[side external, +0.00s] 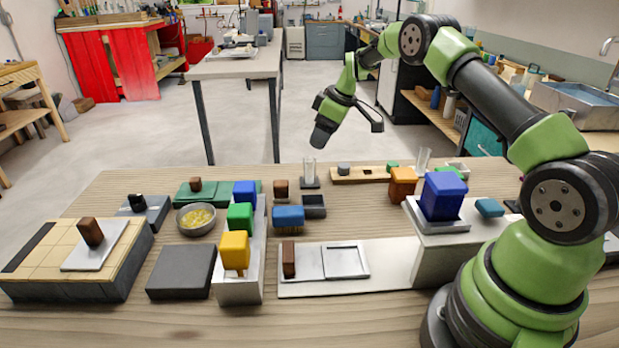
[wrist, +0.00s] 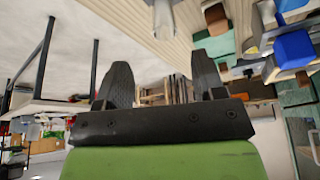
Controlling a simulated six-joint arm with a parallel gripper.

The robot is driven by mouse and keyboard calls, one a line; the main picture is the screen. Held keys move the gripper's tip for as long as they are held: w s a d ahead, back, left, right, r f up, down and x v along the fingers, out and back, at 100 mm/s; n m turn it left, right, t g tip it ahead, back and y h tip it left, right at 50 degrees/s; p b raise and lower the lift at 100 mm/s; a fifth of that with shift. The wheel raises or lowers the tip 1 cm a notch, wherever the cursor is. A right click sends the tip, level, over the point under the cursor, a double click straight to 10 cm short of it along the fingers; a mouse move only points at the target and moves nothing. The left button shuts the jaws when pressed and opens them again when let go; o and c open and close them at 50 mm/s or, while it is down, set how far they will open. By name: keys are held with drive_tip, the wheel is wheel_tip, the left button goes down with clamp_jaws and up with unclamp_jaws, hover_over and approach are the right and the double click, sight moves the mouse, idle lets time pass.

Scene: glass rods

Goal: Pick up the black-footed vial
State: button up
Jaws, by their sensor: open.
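A clear glass vial (side external: 309,169) with a dark square foot stands upright near the far edge of the wooden table in the side view. A clear glass piece (wrist: 163,18), likely this vial, shows at the top of the wrist view, beyond the fingertips. My gripper (side external: 323,133) hangs tilted in the air above and beyond the table's far edge, apart from the vial. In the wrist view its two dark fingers (wrist: 162,78) are spread with nothing held between them. A second clear glass piece (side external: 423,160) stands farther right.
A wooden strip (side external: 350,175) with small blocks lies right of the vial. A brown block (side external: 281,188) and a dark open box (side external: 314,206) stand close by. Orange and blue blocks (side external: 442,195) stand at the right. A bowl (side external: 196,219) sits at the left.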

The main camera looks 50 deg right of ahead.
sight(310, 172)
drive_tip(key=x, duration=0.8)
drive_tip(key=shift+a+f, duration=0.3)
drive_tip(key=shift+f, duration=0.05)
drive_tip(key=shift+c, duration=0.4)
drive_tip(key=shift+s, duration=0.1)
drive_tip(key=c, duration=0.9)
